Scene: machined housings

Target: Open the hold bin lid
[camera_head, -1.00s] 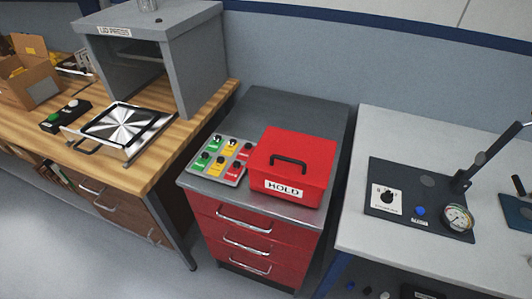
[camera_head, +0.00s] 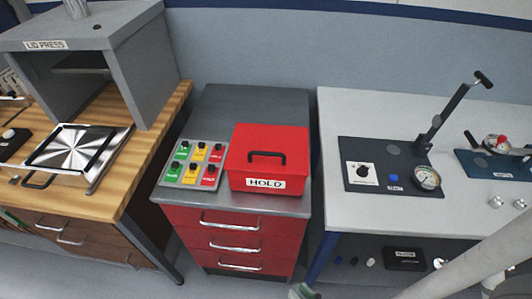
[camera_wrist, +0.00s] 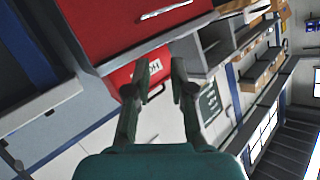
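The red hold bin (camera_head: 240,178) stands on the grey top of a red drawer cabinet in the head view. Its lid (camera_head: 295,145) is shut and flat, with a black handle (camera_head: 267,155) on top and a white HOLD label on the front. In the wrist view the bin (camera_wrist: 121,76) shows beyond the fingers, partly hidden, with its label between them. My gripper (camera_wrist: 162,66) has its two fingers apart with nothing between them. It is away from the bin. In the head view a greenish tip at the bottom edge looks like part of it.
A panel of coloured buttons (camera_head: 196,164) lies just left of the bin. The red drawer cabinet (camera_head: 190,219) has protruding handles. A white bench (camera_head: 350,222) with a gauge fixture (camera_head: 385,181) stands right. A wooden bench (camera_head: 150,145) with a lid press (camera_head: 145,65) stands left.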

